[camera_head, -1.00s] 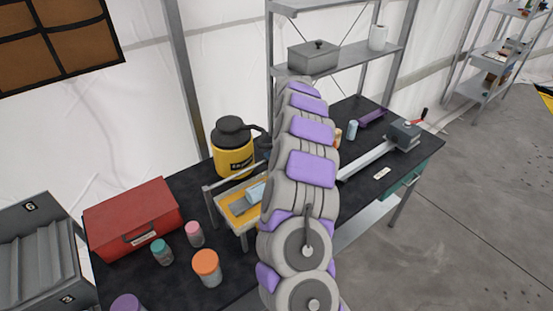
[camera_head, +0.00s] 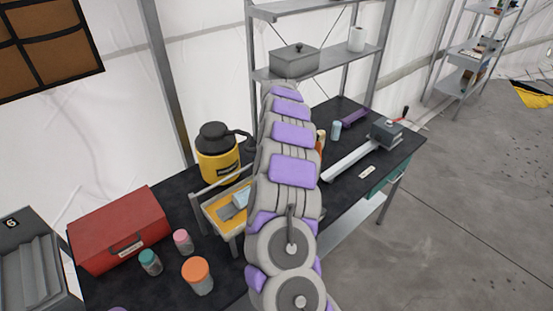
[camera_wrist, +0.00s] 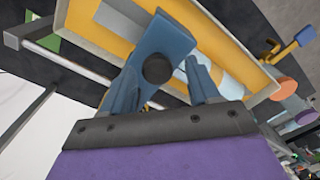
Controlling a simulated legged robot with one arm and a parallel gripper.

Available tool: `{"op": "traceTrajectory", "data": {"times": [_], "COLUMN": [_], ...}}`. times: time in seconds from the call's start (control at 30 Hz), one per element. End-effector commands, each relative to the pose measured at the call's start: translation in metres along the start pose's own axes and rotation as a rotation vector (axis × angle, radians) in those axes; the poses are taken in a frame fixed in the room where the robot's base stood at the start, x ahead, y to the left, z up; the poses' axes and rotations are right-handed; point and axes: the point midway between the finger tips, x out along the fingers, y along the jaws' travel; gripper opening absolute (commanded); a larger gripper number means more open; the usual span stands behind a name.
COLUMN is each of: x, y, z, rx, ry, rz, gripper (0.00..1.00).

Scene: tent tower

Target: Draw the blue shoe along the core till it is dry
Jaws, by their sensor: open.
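The blue shoe (camera_wrist: 165,42) is a flat blue block with a round black knob (camera_wrist: 157,69). In the wrist view it lies over a yellow tray (camera_wrist: 75,14) with a pale rim. My gripper (camera_wrist: 165,82) is open, with one blue-grey finger on each side of the knob; I cannot tell whether they touch it. A pale grey-blue rounded piece (camera_wrist: 222,72), perhaps the core, shows beside the shoe, partly hidden by the right finger.
A metal rail (camera_wrist: 65,60) runs along the tray's side. On the black table (camera_head: 180,292) stand a red box (camera_head: 118,230), a yellow jug (camera_head: 217,163) and several small jars near the tray. A long grey bar tool (camera_head: 350,160) lies to the right.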

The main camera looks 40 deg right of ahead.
Motion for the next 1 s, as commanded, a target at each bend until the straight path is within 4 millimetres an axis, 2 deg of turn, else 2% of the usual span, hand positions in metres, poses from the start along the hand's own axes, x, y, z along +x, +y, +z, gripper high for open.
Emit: {"op": "traceTrajectory", "data": {"times": [0.17, 0.27, 0.37, 0.7, 1.0], "x": [-0.004, -0.013, -0.030, -0.104, -0.148], "y": [0.001, 0.002, 0.002, 0.004, 0.003], "z": [0.000, 0.001, 0.001, 0.000, 0.000], "rx": [0.000, 0.000, 0.000, 0.002, 0.000], "ry": [0.001, 0.001, 0.001, 0.000, 0.001], "rz": [0.001, 0.004, 0.003, 0.005, 0.004], "gripper": [0.61, 0.61, 0.61, 0.61, 0.61]}}
